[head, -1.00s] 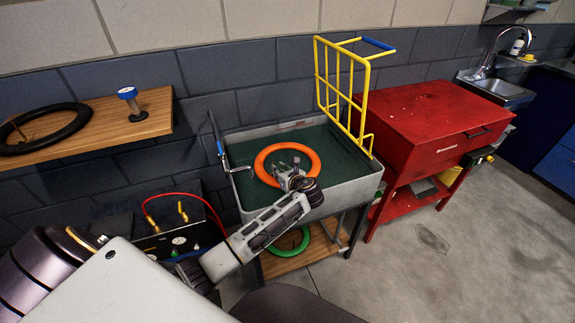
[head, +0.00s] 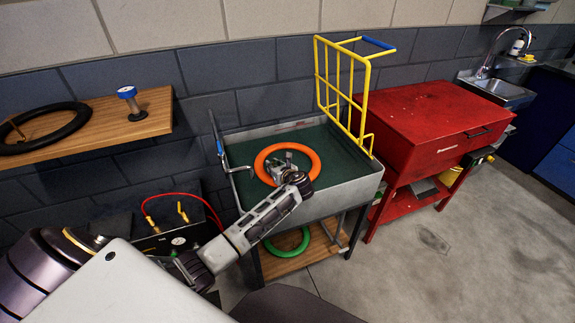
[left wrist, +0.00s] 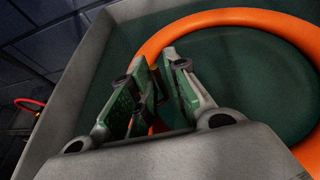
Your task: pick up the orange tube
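The orange tube (head: 313,158) is a ring lying flat on the green floor of the grey basin (head: 352,194). In the left wrist view the orange tube (left wrist: 220,18) curves behind and below my fingers. My left gripper (head: 284,166) is low over the basin, at the ring. In the left wrist view, the left gripper's fingers (left wrist: 160,84) have a narrow gap between their green pads, with orange showing in it. The fingers partly hide the tube there, and I cannot tell whether they touch it. My right gripper is in neither view.
A yellow rack (head: 350,92) stands upright at the basin's back right. A metal crank arm (head: 220,150) is at its left rim. A green ring (head: 290,246) lies on the shelf below. A red tool cabinet (head: 420,120) is to the right. A wooden shelf (head: 95,125) holds a black tyre (head: 70,130).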

